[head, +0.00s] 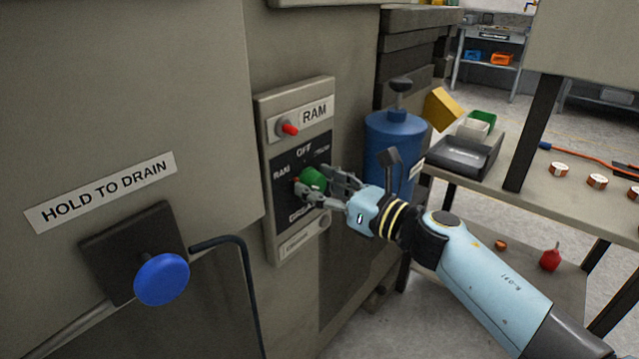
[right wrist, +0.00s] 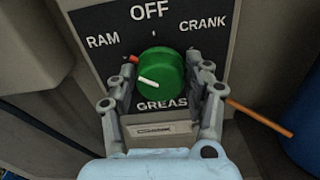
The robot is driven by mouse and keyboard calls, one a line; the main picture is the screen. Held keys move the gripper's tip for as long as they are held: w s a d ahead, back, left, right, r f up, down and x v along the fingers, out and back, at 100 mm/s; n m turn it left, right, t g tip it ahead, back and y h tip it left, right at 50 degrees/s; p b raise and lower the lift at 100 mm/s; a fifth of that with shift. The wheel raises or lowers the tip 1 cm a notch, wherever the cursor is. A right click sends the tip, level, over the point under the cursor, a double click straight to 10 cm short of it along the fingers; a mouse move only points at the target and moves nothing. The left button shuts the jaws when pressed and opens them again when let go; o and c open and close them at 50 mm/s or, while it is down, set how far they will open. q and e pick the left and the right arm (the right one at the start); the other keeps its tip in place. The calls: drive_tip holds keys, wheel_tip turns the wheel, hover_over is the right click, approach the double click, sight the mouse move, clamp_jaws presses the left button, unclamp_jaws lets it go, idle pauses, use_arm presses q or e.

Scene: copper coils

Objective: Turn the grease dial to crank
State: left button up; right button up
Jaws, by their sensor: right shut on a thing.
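The grease dial is a round green knob (head: 313,178) on a dark plate (right wrist: 112,68) marked OFF at top, RAM at left, CRANK at right and GREASE below. In the right wrist view the knob (right wrist: 168,70) has a short white line slanting across its face. A small red piece shows at its upper left edge, on the RAM side. My right gripper (head: 318,187) is shut on the knob, with one finger on each side in the right wrist view (right wrist: 160,88). My left gripper is in neither view.
A blue knob (head: 162,279) and a bent dark rod (head: 222,240) stick out at left. A blue canister (head: 393,150) stands close behind my right wrist. A bench (head: 540,200) lies at right.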

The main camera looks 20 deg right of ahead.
drive_tip(key=m+p, duration=0.2)
drive_tip(key=m, duration=0.3)
drive_tip(key=shift+d+r, duration=0.1)
drive_tip(key=m+p, duration=0.3)
drive_tip(key=m, duration=0.3)
drive_tip(key=shift+w+d+m, duration=0.1)
drive_tip(key=shift+m, duration=0.2)
drive_tip(key=m, duration=0.2)
drive_tip(key=m+p, duration=0.2)
drive_tip(key=m, duration=0.1)
drive_tip(key=shift+f+m, duration=0.25)
drive_tip(key=shift+m, duration=0.05)
drive_tip(key=m, duration=0.1)
drive_tip(key=m+p, duration=0.1)
drive_tip(key=m, duration=0.1)
drive_tip(key=m+p, duration=0.1)
drive_tip(key=m, duration=0.1)
drive_tip(key=shift+f, duration=0.25)
drive_tip(key=shift+m, duration=0.4)
drive_tip(key=o, duration=1.1)
drive_tip(key=shift+o, duration=0.2)
